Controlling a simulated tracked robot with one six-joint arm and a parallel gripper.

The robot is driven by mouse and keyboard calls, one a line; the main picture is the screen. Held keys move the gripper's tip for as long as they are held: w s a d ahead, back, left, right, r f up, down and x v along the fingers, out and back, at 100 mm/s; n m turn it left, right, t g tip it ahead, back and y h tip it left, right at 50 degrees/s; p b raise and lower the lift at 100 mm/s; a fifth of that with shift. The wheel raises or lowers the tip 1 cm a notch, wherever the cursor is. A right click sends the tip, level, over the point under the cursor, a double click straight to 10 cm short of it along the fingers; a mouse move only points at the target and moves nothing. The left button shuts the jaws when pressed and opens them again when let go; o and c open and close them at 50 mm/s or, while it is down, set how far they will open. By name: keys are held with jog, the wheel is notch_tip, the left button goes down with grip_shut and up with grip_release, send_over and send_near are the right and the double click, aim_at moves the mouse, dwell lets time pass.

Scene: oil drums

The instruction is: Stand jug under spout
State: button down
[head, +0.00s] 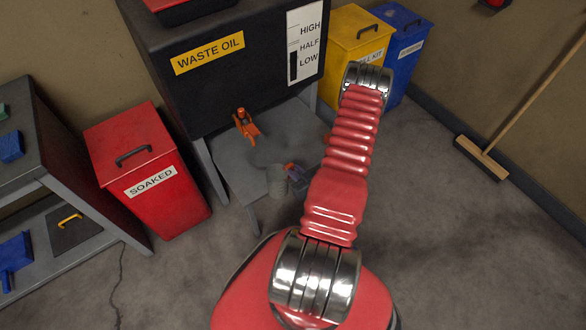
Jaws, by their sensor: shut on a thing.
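The orange spout (244,122) sticks out of the front of the black waste oil tank (200,95). A small grey, roughly cylindrical jug (277,181) is below the spout and a little to its right in the head view, in front of the grey shelf under the tank. My gripper (289,176) is at the jug's right side, shut on it. The gripper is small and partly hidden behind my red arm. I cannot tell whether the jug touches the surface beneath it.
A red bin marked SOAKED (135,155) stands left of the tank. Yellow (352,40) and blue (402,45) bins stand behind right. A grey shelf unit (50,170) is far left. A broom (490,155) leans at right. The floor at right is clear.

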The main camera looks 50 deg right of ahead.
jog(key=shift+w+r+x, duration=0.1)
jog(key=shift+r+x, duration=0.2)
jog(key=shift+x, duration=2.45)
jog(key=shift+w+r+x, duration=0.15)
jog(key=shift+r+x, duration=0.2)
jog(key=shift+x, duration=2.35)
jog(key=shift+w+r+x, duration=0.1)
jog(key=shift+r+x, duration=0.2)
jog(key=shift+x, duration=2.45)
jog(key=shift+d, duration=0.1)
jog(key=shift+f, duration=0.45)
jog(key=c, duration=1.7)
grip_release()
jog(key=shift+s+r, duration=0.1)
jog(key=shift+s, duration=0.05)
jog(key=v, duration=1.3)
jog(key=shift+s+r, duration=0.1)
jog(key=shift+s, duration=0.1)
